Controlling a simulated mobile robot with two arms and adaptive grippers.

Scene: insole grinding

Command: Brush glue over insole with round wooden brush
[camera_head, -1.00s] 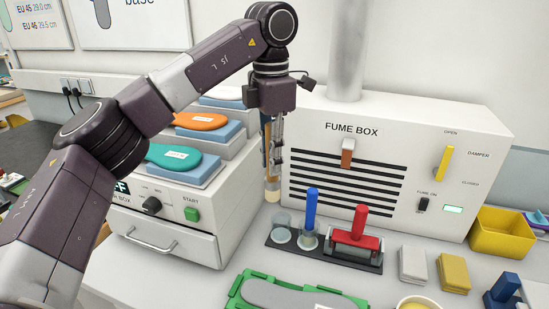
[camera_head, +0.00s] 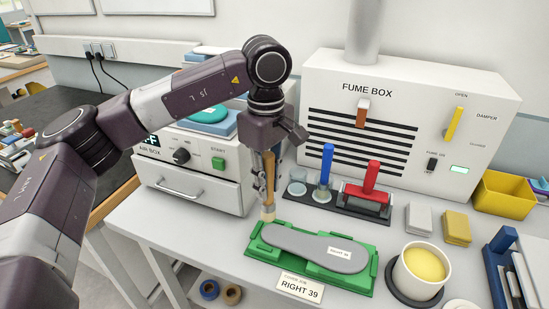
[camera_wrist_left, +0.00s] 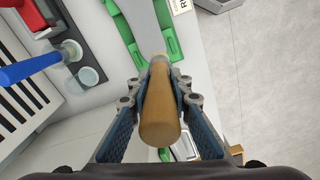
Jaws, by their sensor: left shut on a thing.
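My left gripper (camera_head: 269,178) is shut on the wooden handle of the round brush (camera_head: 267,200). The brush hangs upright, with its pale bristle end down at the left end of the grey insole (camera_head: 310,247). I cannot tell whether the bristles touch the insole. The insole lies in a green holder (camera_head: 258,255) and bears a white label. A white pot with yellow glue (camera_head: 425,262) stands right of the holder. My right gripper does not show.
Behind the holder, a dark rack (camera_head: 341,203) holds a blue-handled brush (camera_head: 326,165) and a red-handled tool (camera_head: 371,178). The fume box (camera_head: 440,120) stands at the back. A "RIGHT 39" card (camera_head: 299,287) lies at the front edge. White and yellow blocks (camera_head: 456,226) stand at right.

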